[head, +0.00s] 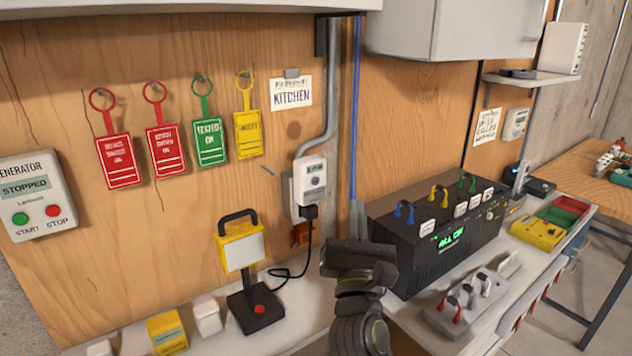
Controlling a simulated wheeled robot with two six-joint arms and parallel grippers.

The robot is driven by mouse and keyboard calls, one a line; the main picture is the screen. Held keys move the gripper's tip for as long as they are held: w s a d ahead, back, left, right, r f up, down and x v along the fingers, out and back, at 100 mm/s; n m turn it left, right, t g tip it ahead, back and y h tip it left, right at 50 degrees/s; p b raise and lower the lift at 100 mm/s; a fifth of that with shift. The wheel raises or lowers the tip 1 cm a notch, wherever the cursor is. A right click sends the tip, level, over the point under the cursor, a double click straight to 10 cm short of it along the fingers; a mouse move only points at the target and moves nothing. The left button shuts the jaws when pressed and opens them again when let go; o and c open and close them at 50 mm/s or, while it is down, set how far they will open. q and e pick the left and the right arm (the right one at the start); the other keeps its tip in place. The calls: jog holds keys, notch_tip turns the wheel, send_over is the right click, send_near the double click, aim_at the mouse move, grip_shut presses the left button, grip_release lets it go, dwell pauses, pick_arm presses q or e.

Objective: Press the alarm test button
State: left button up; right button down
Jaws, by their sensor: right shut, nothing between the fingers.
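No button in view carries a label I can read as alarm test. A black base (256,312) with a red button (260,309) stands on the bench under a yellow work lamp (241,250). A white plug-in unit (311,182) with a small round button hangs on the wooden wall, with a black plug below it. My right gripper (358,257) is shut and empty, low in front of the bench, right of the lamp and left of the black power unit. It is seen from behind, so its fingertips are mostly hidden. My left gripper is not in view.
A generator panel (32,195) with green and red buttons is on the left wall. Several coloured tags hang beside it. A black power unit (437,232) and a grey switch strip (470,305) fill the right bench. A wall shelf (530,78) is behind.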

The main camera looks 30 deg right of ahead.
jog(key=shift+w, duration=0.1)
dwell(0.3)
jog(key=b, duration=0.2)
send_near(316, 181)
jog(key=w+d+r, duration=0.3)
jog(key=d+r, duration=0.1)
jog(key=shift+d, duration=0.2)
jog(key=shift+w, duration=0.2)
dwell(1.6)
jog(key=shift+w, duration=0.25)
jog(key=shift+w+b, duration=0.3)
dwell(0.6)
dwell(0.4)
jog(key=shift+s+p, duration=0.35)
jog(key=shift+s, duration=0.4)
jog(key=shift+s, duration=0.1)
